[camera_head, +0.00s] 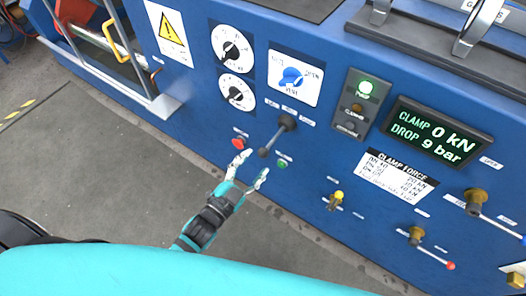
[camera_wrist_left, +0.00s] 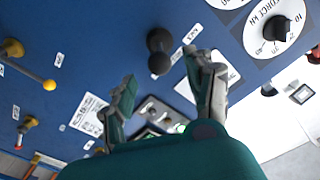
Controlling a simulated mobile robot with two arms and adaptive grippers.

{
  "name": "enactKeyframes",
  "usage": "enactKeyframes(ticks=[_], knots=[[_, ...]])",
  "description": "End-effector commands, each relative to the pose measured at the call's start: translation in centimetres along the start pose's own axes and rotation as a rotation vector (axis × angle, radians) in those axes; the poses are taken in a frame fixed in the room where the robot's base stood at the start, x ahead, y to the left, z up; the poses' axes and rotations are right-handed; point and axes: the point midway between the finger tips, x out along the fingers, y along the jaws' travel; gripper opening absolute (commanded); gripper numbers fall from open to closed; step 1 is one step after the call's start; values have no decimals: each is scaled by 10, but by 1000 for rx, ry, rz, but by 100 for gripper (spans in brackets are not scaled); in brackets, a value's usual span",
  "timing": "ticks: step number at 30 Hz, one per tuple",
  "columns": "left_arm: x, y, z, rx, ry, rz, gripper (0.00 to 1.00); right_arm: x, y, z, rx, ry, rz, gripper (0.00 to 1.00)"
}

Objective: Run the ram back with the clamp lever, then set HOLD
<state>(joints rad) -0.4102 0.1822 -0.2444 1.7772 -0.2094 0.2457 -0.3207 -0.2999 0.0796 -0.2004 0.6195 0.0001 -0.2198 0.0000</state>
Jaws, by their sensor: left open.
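A black lever (camera_head: 276,138) with a dark knob stands out from the blue panel; I take it for the clamp lever. In the left wrist view its knob (camera_wrist_left: 159,62) lies ahead of my fingers, roughly between them. My left gripper (camera_head: 252,167) is open and empty, just below and left of the lever, apart from it. Its two fingers also show in the left wrist view (camera_wrist_left: 160,78). The small labels around the lever are too small to read, so I cannot tell where HOLD is. The ram is not identifiable. My right gripper is not in view.
A red button (camera_head: 238,143) and a green button (camera_head: 282,163) flank the lever. The display (camera_head: 438,133) reads clamp 0 kN, drop 9 bar. Dials, a blue selector (camera_head: 291,76) and small valves (camera_head: 416,236) share the panel. Floor at left is clear.

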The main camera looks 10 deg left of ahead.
Motion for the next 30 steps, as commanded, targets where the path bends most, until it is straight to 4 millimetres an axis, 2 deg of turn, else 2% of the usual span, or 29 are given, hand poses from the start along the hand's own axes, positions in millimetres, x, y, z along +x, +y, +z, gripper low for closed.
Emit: enactKeyframes(ticks=[3, 9, 27, 30], knots=[[-24, 0, 0, 0, -2, 2, 54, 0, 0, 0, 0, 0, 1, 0], [-44, 0, 0, 0, 0, 0, 54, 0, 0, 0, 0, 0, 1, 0], [-47, 0, 0, 1, 0, 0, 54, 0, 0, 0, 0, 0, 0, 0], [-48, 3, 7, -7, -18, 6, 54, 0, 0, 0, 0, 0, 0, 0]])
